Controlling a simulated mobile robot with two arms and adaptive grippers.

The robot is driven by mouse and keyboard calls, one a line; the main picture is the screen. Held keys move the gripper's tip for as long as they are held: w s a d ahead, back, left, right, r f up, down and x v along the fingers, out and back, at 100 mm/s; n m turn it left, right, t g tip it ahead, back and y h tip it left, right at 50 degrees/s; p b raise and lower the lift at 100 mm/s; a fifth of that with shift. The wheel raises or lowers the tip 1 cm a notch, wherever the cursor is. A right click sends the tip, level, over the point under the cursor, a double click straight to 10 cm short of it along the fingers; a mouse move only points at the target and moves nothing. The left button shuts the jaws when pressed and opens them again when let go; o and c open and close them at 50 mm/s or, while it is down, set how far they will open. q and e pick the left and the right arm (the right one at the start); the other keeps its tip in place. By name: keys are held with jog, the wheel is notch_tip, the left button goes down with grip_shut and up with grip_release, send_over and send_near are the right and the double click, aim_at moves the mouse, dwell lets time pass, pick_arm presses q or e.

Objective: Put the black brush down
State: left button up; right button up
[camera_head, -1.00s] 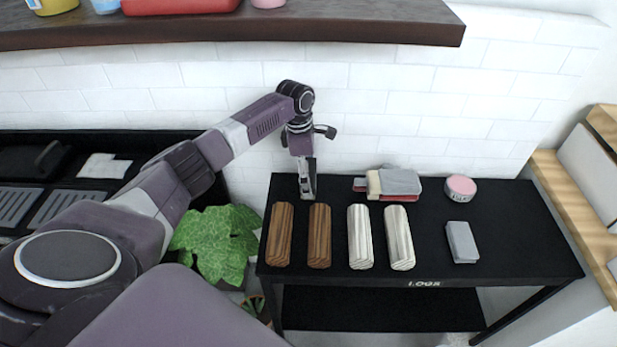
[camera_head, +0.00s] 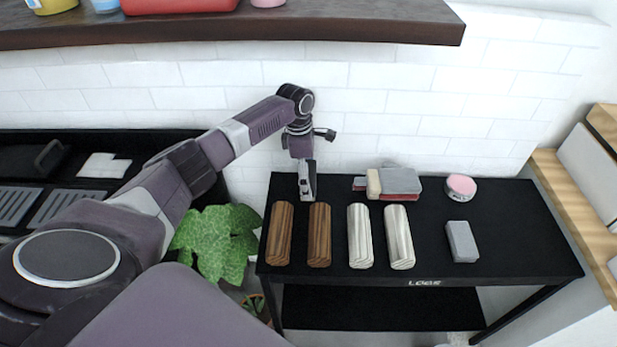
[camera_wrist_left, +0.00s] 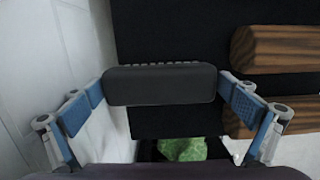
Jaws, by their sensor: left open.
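The black brush (camera_wrist_left: 160,85) is a dark, rounded bar with a row of bristles along its far edge in the left wrist view. It lies over the left end of the black table (camera_head: 510,240), between the fingers of my left gripper (camera_wrist_left: 163,92). The fingers are open, with one blue pad at each end of the brush. In the head view my left gripper (camera_head: 307,188) points down at the table's back left corner, behind the two brown logs. The brush is hard to make out there. My right gripper is not in view.
To the right are a stacked brush and blocks (camera_head: 400,182), a pink-topped tin (camera_head: 461,187) and a grey block (camera_head: 462,241). The white wall is close behind; a shelf (camera_head: 400,25) hangs above.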

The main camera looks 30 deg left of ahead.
pick_arm(q)
notch_tip(320, 180, up, 12)
jog(key=a, duration=0.1)
jog(key=shift+s+a, duration=0.15)
jog(key=shift+s, duration=0.2)
jog(key=shift+f, duration=0.1)
dwell(0.3)
